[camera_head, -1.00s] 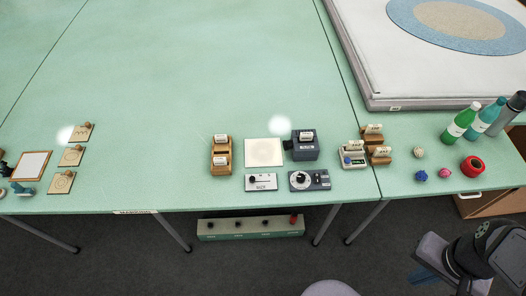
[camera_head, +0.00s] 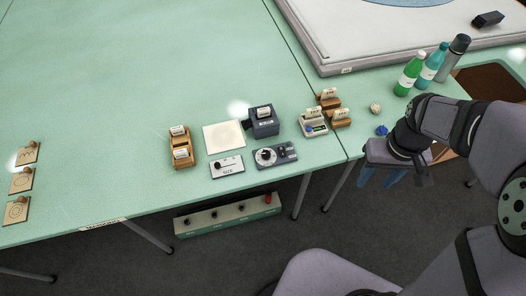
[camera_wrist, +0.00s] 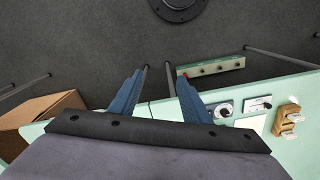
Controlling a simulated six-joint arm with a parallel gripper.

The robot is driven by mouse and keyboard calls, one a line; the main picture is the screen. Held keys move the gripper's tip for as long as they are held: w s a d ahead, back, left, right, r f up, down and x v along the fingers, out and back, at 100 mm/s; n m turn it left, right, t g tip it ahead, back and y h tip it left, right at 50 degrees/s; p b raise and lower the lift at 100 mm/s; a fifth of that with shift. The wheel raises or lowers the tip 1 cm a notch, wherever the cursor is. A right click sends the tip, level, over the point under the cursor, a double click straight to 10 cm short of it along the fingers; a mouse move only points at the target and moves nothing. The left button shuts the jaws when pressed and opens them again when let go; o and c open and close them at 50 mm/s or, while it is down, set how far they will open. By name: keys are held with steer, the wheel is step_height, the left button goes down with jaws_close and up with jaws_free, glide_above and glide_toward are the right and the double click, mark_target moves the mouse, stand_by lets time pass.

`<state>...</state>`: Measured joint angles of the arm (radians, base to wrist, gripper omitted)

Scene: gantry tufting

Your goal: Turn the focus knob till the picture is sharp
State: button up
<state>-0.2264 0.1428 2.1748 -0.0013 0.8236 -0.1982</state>
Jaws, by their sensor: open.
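A dark grey panel (camera_head: 286,152) with a round white-rimmed dial (camera_head: 265,156) lies near the front edge of the green table; I take the dial for the focus knob. In the wrist view the dial (camera_wrist: 222,109) shows right of my fingers. A dark box (camera_head: 263,122) with a labelled block on top stands behind the panel. A pale square sheet (camera_head: 223,136) lies left of the box; any picture on it is too faint to judge. My gripper (camera_head: 380,177) is open and empty, fingers down, off the table's front edge, right of the panel. Its blue fingers (camera_wrist: 160,76) are apart.
A white panel labelled SIZE (camera_head: 227,167) lies left of the dial panel. A wooden holder (camera_head: 181,150) is further left. A long box (camera_head: 228,214) with knobs is below the table edge.

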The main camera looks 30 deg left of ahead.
steer(key=w+a+f+n+b, duration=0.25)
steer(key=w+a+n, duration=0.2)
steer(key=a, duration=0.35)
steer(key=n+b, duration=0.3)
steer(key=n, duration=0.6)
glide_above(266, 153)
step_height(266, 153, down, 10)
steer(key=shift+r, duration=0.15)
steer(key=shift+m, duration=0.25)
steer(key=shift+f+p, duration=1)
steer(key=shift+f, duration=2.65)
steer(key=c, duration=1)
steer(key=shift+c, duration=0.2)
